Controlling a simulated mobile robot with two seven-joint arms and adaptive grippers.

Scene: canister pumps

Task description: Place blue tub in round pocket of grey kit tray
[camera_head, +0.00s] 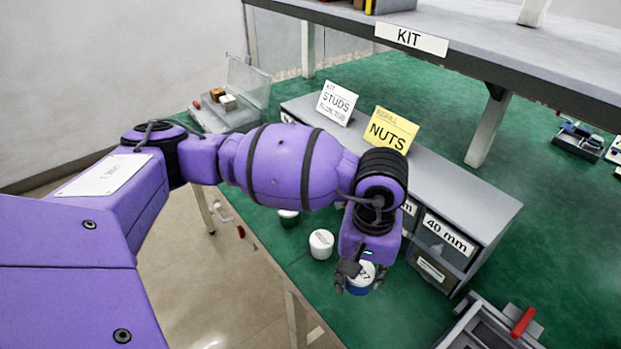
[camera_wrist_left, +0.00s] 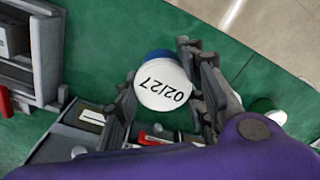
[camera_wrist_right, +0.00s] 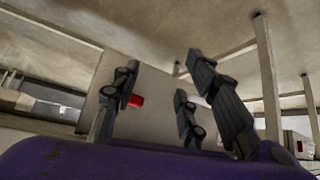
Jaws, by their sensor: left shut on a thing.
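The blue tub (camera_head: 360,279) has a white lid marked 02/27. My left gripper (camera_head: 361,275) is shut on it and holds it upright or nearly so near the bench's front edge. In the left wrist view the tub's lid (camera_wrist_left: 163,85) sits between both fingers (camera_wrist_left: 160,92), with a strip of blue body showing. A grey partitioned tray (camera_head: 480,330) with a red part is cut off at the lower right, apart from the tub; I cannot make out a round pocket. My right gripper (camera_wrist_right: 150,112) shows only in its wrist view, open and empty.
A white-lidded tub (camera_head: 321,243) and a green tub (camera_head: 288,218) stand near the bench's front edge. A grey drawer unit (camera_head: 450,235) with NUTS (camera_head: 390,130) and STUDS (camera_head: 337,103) cards is behind my gripper. A shelf (camera_head: 480,50) overhangs the back. Green bench between the drawer unit and tray is clear.

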